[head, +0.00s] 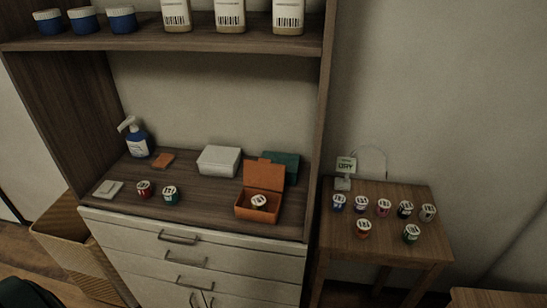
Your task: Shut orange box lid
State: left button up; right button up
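The orange box (257,214) stands on the wooden counter of the cabinet, near its front right. Its orange lid (264,174) is open and stands up at the back of the box. A small jar with a white top (259,201) sits inside the box. Neither of my grippers shows in the head view.
A side table (382,236) holds several jars and a sign.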

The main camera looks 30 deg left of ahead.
aim_at(262, 173)
jog(key=j+z, duration=0.15)
jog(key=z, duration=0.2)
jog(key=j+z, duration=0.15)
jog(key=z, duration=0.2)
jog(key=j+z, duration=0.15)
jog(key=z, duration=0.15)
jog(key=k+j+z, duration=0.25)
jog(key=j, duration=0.25)
jog(key=k+j+z, duration=0.2)
jog(key=j, duration=0.3)
jog(key=k+j+z, duration=0.25)
jog(key=k+j, duration=0.25)
jog(key=j, duration=0.2)
jog(key=k+j, duration=0.3)
jog(key=j, duration=0.15)
jog(key=k+l+z, duration=0.2)
jog(key=i+j+u, duration=0.15)
